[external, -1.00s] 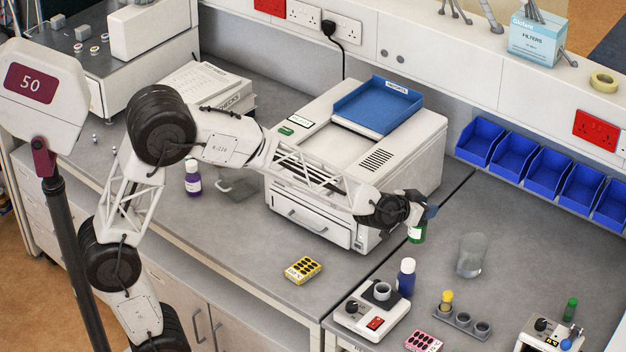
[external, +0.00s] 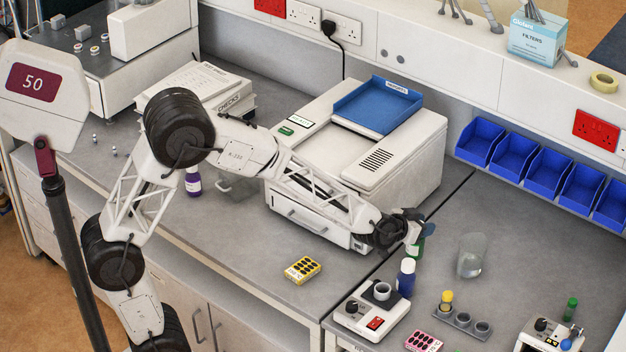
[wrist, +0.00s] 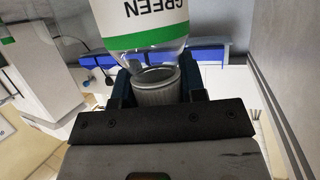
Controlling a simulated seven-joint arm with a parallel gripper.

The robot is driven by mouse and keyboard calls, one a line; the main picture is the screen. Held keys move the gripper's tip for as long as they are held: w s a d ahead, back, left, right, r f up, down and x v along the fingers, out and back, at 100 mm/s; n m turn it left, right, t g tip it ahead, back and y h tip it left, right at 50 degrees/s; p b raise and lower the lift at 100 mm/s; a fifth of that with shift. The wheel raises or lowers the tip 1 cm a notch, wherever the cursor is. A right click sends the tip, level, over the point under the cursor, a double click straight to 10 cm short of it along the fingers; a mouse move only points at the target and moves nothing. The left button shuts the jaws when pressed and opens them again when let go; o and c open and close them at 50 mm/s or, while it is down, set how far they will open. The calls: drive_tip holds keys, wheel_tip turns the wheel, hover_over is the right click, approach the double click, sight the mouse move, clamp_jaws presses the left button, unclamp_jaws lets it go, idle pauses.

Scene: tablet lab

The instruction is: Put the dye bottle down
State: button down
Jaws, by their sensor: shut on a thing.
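The dye bottle (external: 415,249) is a clear bottle with green showing, held at the right of the printer. In the wrist view the bottle (wrist: 140,22) shows a white label reading GREEN with a green band, and its grey ribbed cap (wrist: 157,88) sits between my two fingers. My gripper (external: 418,226) is shut on the cap; it also shows in the wrist view (wrist: 157,90). The bottle hangs upright or nearly so below my gripper. Its lower end is low over the right bench (external: 440,285); I cannot tell whether it touches.
A blue bottle (external: 406,277) stands just in front of the dye bottle. The printer (external: 400,175) is close on the left. Blue bins (external: 515,155) line the back.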

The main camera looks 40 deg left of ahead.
drive_tip(key=shift+f, duration=1.8)
drive_tip(key=shift+f, duration=0.15)
drive_tip(key=c, duration=0.7)
unclamp_jaws()
drive_tip(key=shift+v, duration=6.05)
